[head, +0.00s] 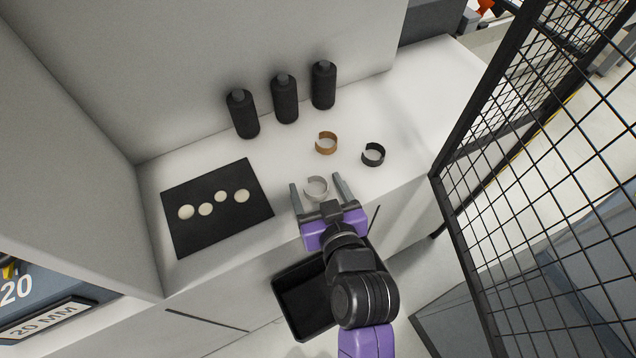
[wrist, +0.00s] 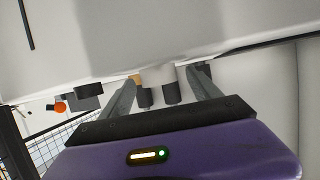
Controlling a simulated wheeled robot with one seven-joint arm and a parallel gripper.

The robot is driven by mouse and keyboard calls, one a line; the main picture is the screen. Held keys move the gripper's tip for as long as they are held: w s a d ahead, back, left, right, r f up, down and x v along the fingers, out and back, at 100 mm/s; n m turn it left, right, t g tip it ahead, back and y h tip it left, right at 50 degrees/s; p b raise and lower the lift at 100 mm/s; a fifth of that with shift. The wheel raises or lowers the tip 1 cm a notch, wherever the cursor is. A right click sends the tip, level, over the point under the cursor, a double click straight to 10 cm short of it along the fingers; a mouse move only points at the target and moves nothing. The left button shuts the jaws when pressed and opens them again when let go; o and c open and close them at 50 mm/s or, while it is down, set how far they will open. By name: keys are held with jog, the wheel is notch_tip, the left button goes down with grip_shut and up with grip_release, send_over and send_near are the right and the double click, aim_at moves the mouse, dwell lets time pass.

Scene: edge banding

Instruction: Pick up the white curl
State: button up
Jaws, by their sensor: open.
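The white curl (head: 317,196) is a pale open ring standing on the white counter near its front edge. My gripper (head: 316,182) is open, with one finger on each side of the curl in the head view. Both fingers look apart from it, though exact contact and height are hard to judge. In the wrist view, a pale shape that looks like the curl (wrist: 160,75) shows between the spread fingers of my gripper (wrist: 164,77). It is hard to tell from the white counter there.
A brown curl (head: 326,149) and a black curl (head: 373,160) stand behind and to the right. Several dark bottles, one in the middle (head: 285,105), line the back wall. A black mat (head: 220,222) with several pale discs lies left. A black bin (head: 292,304) is below; mesh fencing (head: 545,190) is right.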

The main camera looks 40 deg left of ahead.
jog(key=shift+w+a+f, duration=0.2)
jog(key=shift+w+a, duration=0.05)
jog(key=shift+a, duration=0.2)
jog(key=c, duration=1.4)
